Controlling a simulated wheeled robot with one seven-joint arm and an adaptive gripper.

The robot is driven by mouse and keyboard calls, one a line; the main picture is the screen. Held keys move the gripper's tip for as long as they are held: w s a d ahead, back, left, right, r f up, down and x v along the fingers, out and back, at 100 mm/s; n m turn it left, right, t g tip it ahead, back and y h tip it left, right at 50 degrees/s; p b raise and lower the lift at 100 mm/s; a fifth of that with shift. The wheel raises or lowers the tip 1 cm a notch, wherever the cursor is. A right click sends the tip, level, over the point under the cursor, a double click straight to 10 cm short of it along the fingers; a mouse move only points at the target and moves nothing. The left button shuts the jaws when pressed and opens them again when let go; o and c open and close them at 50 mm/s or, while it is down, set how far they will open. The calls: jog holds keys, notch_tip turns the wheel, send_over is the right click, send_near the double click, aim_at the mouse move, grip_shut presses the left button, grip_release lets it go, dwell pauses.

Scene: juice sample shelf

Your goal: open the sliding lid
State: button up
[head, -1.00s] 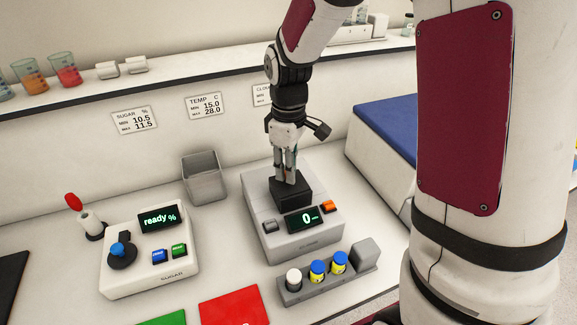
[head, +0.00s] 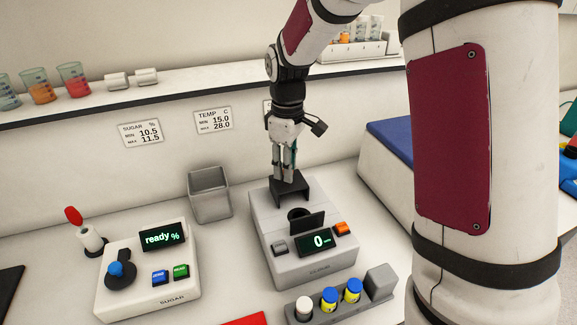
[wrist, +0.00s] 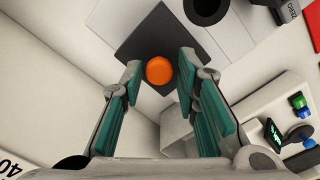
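The sliding lid (head: 301,190) is a dark square piece at the back of the grey cloud meter (head: 330,268). In the wrist view the lid (wrist: 200,50) is a dark plate with a round orange knob (wrist: 159,70). A round dark well (head: 299,212) lies uncovered in front of the lid; it also shows at the top of the wrist view (wrist: 207,8). My gripper (head: 284,178) points down over the lid. In the wrist view its teal-padded fingers (wrist: 159,75) are apart on either side of the knob, with visible gaps. The head view hides the knob.
A rack (head: 330,313) with capped vials is in front. A grey bin (head: 209,195) and the sugar meter (head: 150,290) are to the left. A blue-topped box (head: 390,143) stands right.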

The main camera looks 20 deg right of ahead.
dwell(0.3)
notch_tip(320, 180, up, 12)
dwell(0.5)
dwell(0.3)
jog(key=s+r+m+t, duration=0.1)
jog(key=s+r+m, duration=0.15)
jog(key=s, duration=0.45)
jog(key=s+r+m+t, duration=0.2)
jog(key=s+r, duration=0.1)
jog(key=s, duration=0.4)
jog(key=s+f+m, duration=0.1)
jog(key=s, duration=0.3)
jog(key=s+m+t, duration=0.1)
jog(key=s+m, duration=0.1)
jog(key=s, duration=0.1)
jog(key=s+f+m+t, duration=0.1)
jog(key=s, duration=0.3)
jog(key=shift+s+f+m, duration=0.25)
jog(key=shift+s+f, duration=0.05)
dwell(0.3)
